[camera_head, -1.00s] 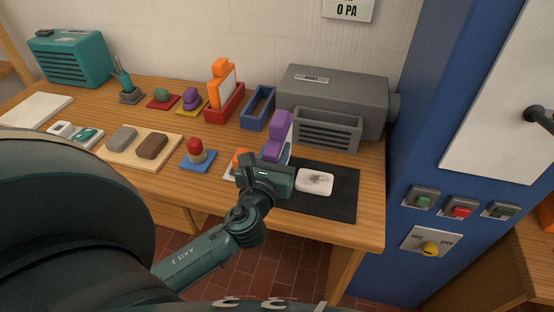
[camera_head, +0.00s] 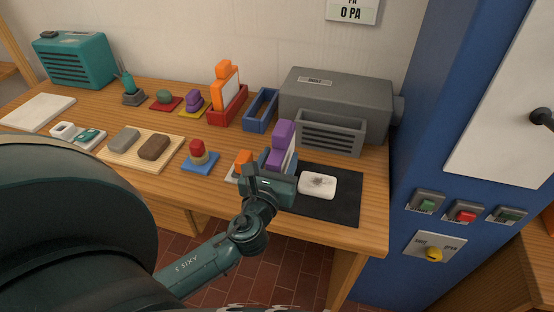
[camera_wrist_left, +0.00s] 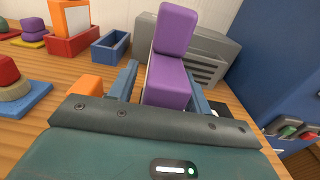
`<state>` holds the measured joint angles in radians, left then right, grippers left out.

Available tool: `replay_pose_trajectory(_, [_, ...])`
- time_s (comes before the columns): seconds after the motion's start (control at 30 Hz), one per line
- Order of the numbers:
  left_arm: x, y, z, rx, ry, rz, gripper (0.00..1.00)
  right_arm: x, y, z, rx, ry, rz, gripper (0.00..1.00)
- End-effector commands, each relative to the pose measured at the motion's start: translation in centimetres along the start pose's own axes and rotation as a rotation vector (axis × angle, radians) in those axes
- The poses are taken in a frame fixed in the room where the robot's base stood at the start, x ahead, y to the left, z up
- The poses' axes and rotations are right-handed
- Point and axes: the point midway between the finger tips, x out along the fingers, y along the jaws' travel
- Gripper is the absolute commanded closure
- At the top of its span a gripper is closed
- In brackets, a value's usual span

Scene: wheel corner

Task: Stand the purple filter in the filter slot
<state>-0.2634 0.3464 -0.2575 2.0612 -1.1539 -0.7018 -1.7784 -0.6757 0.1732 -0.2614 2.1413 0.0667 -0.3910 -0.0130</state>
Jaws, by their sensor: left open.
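The purple filter (camera_head: 281,138) has a purple block on top and a pale panel, and stands near the front right of the bench. In the left wrist view the filter (camera_wrist_left: 173,60) is between the two blue fingers of my left gripper (camera_wrist_left: 163,72). My left gripper (camera_head: 277,162) is open around it; the filter's foot is hidden behind the gripper. An empty blue slot holder (camera_head: 261,110) stands behind it, left of the grey dust unit (camera_head: 337,92). It also shows in the left wrist view (camera_wrist_left: 110,48). My right gripper is not in view.
An orange filter (camera_head: 227,83) stands in a red holder (camera_head: 229,107). A dark mat (camera_head: 343,205) with a smudged white pad (camera_head: 317,184) lies right of the gripper. A stacked toy on a blue base (camera_head: 200,165) and an orange piece (camera_head: 243,158) are to the left.

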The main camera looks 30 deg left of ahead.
Motion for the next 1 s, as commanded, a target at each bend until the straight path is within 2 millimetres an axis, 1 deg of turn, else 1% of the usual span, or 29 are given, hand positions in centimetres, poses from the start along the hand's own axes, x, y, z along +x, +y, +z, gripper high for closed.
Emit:
replay_pose_trajectory(0.07, [0.0,0.0,0.5,-0.001,-0.001,0.0,0.51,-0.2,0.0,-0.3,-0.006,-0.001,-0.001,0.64])
replay_pose_trajectory(0.17, [-1.3,0.0,0.1,0.0,0.003,-0.002,0.51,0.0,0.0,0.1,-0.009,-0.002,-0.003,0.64])
replay_pose_trajectory(0.5, [-8.5,0.0,-0.1,-0.001,0.004,-0.001,0.51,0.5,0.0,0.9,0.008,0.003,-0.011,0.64])
replay_pose_trajectory(0.6, [-10.1,0.0,0.0,0.0,0.002,0.0,0.51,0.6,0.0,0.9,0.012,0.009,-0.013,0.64])
replay_pose_trajectory(0.73, [-11.5,0.0,0.1,-0.001,0.001,0.0,0.51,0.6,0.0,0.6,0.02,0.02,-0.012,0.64])
replay_pose_trajectory(0.9, [-12.0,0.0,0.2,-0.011,0.003,-0.001,0.51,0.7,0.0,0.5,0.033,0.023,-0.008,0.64])
replay_pose_trajectory(0.97, [-12.0,-0.1,-0.3,-0.058,0.024,-0.006,0.51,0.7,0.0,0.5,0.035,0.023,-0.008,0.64])
replay_pose_trajectory(1.0, [-12.0,-0.3,-1.0,-0.122,0.053,-0.011,0.51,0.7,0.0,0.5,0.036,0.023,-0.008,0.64])
